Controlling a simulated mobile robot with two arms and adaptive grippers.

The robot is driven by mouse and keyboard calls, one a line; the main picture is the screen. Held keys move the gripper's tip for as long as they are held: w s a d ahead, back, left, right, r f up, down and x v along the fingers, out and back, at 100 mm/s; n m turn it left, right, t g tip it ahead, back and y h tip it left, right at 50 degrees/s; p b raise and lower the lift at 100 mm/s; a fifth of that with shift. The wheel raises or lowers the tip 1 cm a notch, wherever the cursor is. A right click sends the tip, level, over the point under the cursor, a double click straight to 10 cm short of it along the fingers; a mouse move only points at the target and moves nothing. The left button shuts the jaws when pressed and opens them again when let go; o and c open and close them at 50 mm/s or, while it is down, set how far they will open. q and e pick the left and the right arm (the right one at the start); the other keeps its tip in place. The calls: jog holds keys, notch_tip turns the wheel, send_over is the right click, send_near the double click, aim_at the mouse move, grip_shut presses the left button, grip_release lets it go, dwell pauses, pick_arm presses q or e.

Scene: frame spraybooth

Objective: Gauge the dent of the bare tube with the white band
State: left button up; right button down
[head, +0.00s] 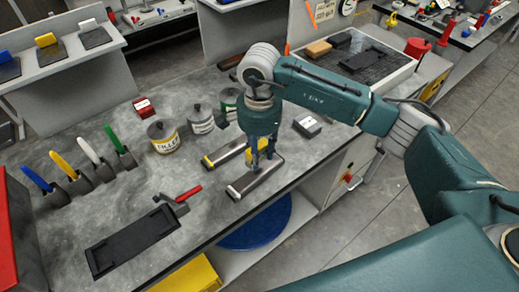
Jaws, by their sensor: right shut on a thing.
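The bare metal tube with the white band (243,186) lies at the bench's front edge, its pale end to the lower left. Beside it, farther back, lies a similar tube with a yellow band (223,153). My right gripper (262,163) points down over the right part of the white-banded tube. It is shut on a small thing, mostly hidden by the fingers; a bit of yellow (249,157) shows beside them. I cannot tell whether that thing touches the tube. The dent does not show. My left gripper is not in view.
A filler can (163,137) and other cans stand behind the tubes. Upright handles in holders (75,172) line the left. A black tray (132,242) and a red-handled tool (184,195) lie at front left. A dark labelled block (307,125) lies to the right.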

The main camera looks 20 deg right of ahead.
jog(key=shift+f, duration=0.85)
jog(key=shift+f+b, duration=0.65)
jog(key=shift+f, duration=0.65)
jog(key=shift+b, duration=0.35)
jog(key=shift+f, duration=0.1)
jog(key=shift+f+b, duration=0.3)
jog(key=shift+b, duration=0.2)
jog(key=shift+f, duration=0.2)
jog(key=c, duration=1.1)
grip_release()
jog(key=shift+s, duration=0.1)
